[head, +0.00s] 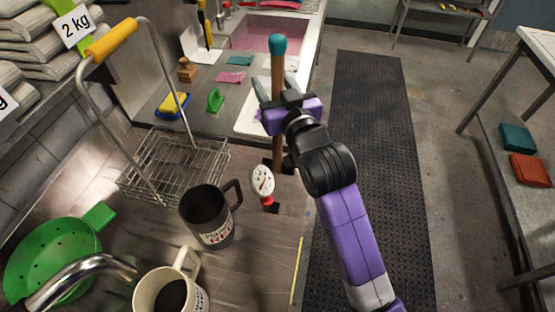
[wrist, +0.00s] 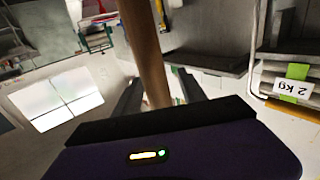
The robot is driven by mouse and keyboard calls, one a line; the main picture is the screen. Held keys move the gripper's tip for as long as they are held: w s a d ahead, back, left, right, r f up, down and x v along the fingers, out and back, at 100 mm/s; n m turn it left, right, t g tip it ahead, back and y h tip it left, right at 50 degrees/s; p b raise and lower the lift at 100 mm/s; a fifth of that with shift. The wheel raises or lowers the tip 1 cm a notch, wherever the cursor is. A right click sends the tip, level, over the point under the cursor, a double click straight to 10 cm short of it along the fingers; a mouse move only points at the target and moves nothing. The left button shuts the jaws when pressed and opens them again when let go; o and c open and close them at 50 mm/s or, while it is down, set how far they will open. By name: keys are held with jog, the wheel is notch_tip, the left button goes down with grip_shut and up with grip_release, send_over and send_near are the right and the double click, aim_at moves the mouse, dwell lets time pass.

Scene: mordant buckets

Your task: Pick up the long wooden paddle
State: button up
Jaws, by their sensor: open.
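The long wooden paddle (head: 278,66) stands upright in the head view, with a teal knob on top. Its lower shaft shows below my gripper and runs down to something dark at the counter. My gripper (head: 274,88) is open, with one finger on each side of the shaft. In the wrist view, the brown shaft (wrist: 146,45) rises between the two dark fingers of my gripper (wrist: 159,82). I cannot tell whether either finger touches it. The paddle's lowest part is hidden.
A dial thermometer (head: 263,181), a dark mug (head: 207,216) and a cream mug (head: 168,293) stand nearby on the counter. A wire basket (head: 172,170) with a tall yellow-gripped handle is at left. A green colander (head: 50,262) is lower left. A sink (head: 268,35) lies behind.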

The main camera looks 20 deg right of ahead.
grip_shut()
jog(key=shift+r, duration=0.15)
notch_tip(320, 180, up, 28)
jog(key=b, duration=0.1)
jog(key=shift+b, duration=0.4)
dwell(0.6)
dwell(0.3)
dwell(0.4)
